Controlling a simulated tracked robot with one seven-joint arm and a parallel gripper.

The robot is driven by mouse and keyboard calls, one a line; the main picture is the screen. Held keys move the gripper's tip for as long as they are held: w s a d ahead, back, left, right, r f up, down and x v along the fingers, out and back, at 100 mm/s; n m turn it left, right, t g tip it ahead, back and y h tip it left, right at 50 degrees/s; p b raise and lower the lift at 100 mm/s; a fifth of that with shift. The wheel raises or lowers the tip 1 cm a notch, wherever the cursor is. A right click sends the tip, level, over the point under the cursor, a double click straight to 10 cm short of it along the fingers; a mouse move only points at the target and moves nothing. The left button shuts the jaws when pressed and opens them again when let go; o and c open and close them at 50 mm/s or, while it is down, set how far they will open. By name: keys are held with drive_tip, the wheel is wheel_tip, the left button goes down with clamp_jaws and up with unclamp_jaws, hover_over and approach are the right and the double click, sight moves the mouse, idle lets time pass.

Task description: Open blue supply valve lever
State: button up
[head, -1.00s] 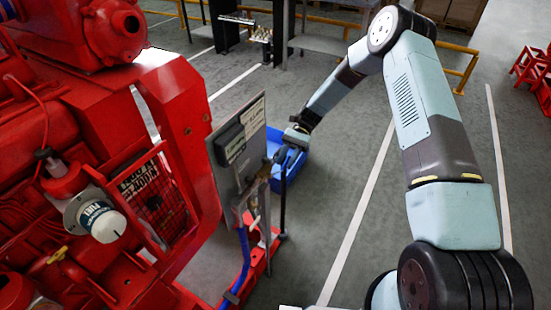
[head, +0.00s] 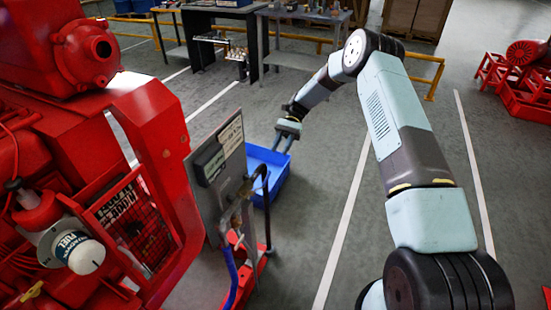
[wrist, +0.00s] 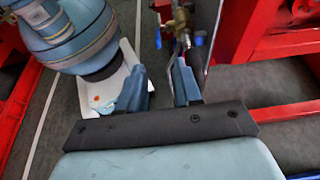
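The grey panel (head: 218,165) stands on a red base beside the red engine. Brass valve fittings (head: 238,212) show at its lower right edge, and a blue hose (head: 230,272) runs below them. In the wrist view, brass fittings (wrist: 176,20) show at the top, with a small blue piece (wrist: 198,41) that may be the supply valve lever. My gripper (head: 289,134) is to the right of and beyond the panel, apart from it. In the wrist view my gripper (wrist: 160,80) is open, its blue-grey fingers apart with nothing held. The fittings lie beyond the fingertips.
The red engine (head: 165,140) fills the left. A curved black handle (head: 266,205) rises beside the panel. Workbenches (head: 300,62) stand behind. The floor to the right is mostly clear.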

drive_tip(key=shift+v, duration=0.85)
